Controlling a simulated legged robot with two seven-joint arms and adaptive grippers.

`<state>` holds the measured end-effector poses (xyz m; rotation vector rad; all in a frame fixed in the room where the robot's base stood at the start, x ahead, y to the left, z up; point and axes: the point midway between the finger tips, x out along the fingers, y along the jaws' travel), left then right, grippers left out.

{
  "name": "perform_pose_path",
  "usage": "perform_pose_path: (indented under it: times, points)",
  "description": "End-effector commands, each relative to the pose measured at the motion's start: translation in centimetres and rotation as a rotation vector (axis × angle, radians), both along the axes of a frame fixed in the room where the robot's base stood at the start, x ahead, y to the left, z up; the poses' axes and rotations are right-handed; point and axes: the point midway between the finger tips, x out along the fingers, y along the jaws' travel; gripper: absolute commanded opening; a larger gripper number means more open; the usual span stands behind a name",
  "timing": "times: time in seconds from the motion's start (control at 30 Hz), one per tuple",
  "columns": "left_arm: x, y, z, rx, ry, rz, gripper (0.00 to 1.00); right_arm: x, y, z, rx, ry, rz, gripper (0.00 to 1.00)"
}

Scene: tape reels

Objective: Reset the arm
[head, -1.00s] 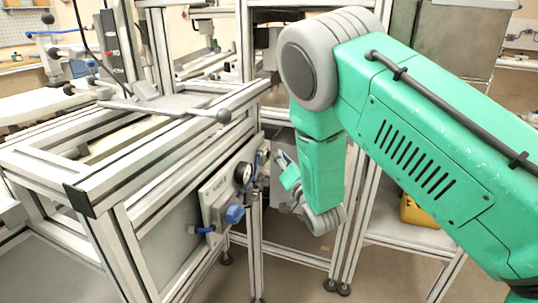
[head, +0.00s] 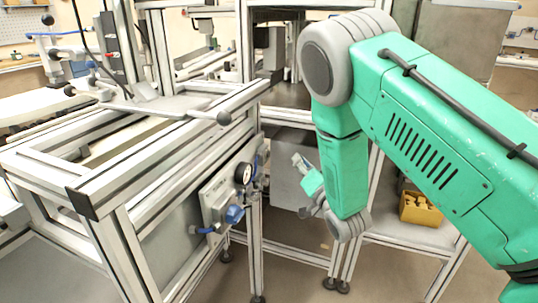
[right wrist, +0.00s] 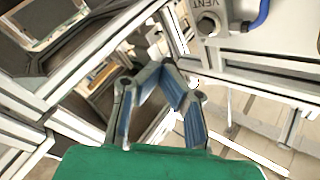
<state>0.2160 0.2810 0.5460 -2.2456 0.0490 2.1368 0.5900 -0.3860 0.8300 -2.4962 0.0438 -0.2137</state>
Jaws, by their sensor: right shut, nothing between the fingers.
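My right arm (head: 430,130) is green with grey joints and comes in from the right in the head view. It bends down at the elbow, with the forearm beside the frame's tall posts. My right gripper (head: 300,162) is small and partly hidden behind the wrist in the head view. In the right wrist view its two blue-padded fingers (right wrist: 158,70) meet at the tips, with nothing held between them. My left gripper is not in view.
An aluminium-framed bench (head: 150,150) stands left of my right arm. Its side panel (head: 215,200) carries a gauge (head: 243,173) and a blue knob (head: 235,214), near my gripper. A yellow bin (head: 420,210) sits on a low shelf (head: 400,232) behind the arm. Open floor shows below.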

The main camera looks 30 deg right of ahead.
Motion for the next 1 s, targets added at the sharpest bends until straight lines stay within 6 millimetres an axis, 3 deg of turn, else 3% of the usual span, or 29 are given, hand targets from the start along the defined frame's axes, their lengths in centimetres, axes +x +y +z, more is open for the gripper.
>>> perform_pose_path:
  times: [0.47,0.57,0.63,0.77,0.9,1.0]
  points:
    - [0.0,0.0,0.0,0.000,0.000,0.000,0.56,-0.1,0.0,-0.1,-0.001,0.006,-0.001,0.00]
    - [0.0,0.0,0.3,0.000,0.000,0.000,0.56,-0.7,0.3,-1.9,-0.020,0.078,-0.012,0.00]
    - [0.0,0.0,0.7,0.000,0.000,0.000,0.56,-1.9,0.7,-4.5,-0.054,0.191,-0.023,0.00]
    - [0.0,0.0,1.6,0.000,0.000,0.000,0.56,-6.7,2.3,-11.6,-0.158,0.516,-0.017,0.00]
    - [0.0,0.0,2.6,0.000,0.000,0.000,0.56,-14.8,4.7,-18.5,-0.291,0.894,0.070,0.00]
    - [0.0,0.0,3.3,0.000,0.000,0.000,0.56,-21.4,6.5,-21.7,-0.377,1.138,0.178,0.00]
